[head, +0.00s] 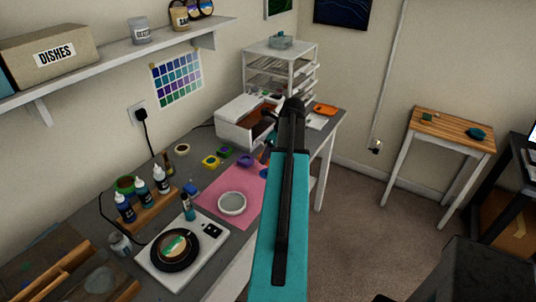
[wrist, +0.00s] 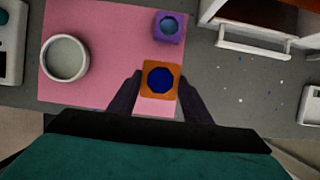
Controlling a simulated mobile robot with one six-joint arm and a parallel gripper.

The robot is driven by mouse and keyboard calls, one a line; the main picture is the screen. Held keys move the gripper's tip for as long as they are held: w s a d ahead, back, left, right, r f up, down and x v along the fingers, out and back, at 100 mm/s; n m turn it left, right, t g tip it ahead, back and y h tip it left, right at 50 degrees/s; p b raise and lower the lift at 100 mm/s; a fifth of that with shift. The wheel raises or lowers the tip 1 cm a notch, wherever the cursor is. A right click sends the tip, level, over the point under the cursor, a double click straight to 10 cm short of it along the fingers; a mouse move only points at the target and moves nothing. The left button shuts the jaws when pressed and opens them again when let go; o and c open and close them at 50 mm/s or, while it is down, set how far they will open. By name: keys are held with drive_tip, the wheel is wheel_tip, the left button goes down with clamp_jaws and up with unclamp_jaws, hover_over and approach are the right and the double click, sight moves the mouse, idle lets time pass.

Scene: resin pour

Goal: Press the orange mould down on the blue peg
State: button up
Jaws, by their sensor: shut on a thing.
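My gripper (wrist: 160,88) has its two dark fingers on either side of the orange mould (wrist: 147,92) in the wrist view, shut on it. The mould is a small square block with a many-sided opening, seen from above over the pink mat's right edge. Dark blue (wrist: 160,80) fills that opening. I cannot tell how far down the mould sits or whether it touches what is below.
A purple block (wrist: 169,27) stands close by on the pink mat (wrist: 100,92), with a white round dish (wrist: 85,57) to the left. Bottles and a scale (head: 181,257) stand nearer on the bench.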

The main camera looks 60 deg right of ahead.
drive_tip(key=shift+f+b, duration=1.7)
drive_tip(key=shift+f, duration=1.15)
drive_tip(key=shift+f, duration=0.75)
idle(1.1)
drive_tip(key=o, duration=1)
drive_tip(key=shift+o, duration=0.8)
drive_tip(key=o, duration=0.5)
drive_tip(key=shift+c, duration=0.2)
drive_tip(key=shift+r, duration=0.1)
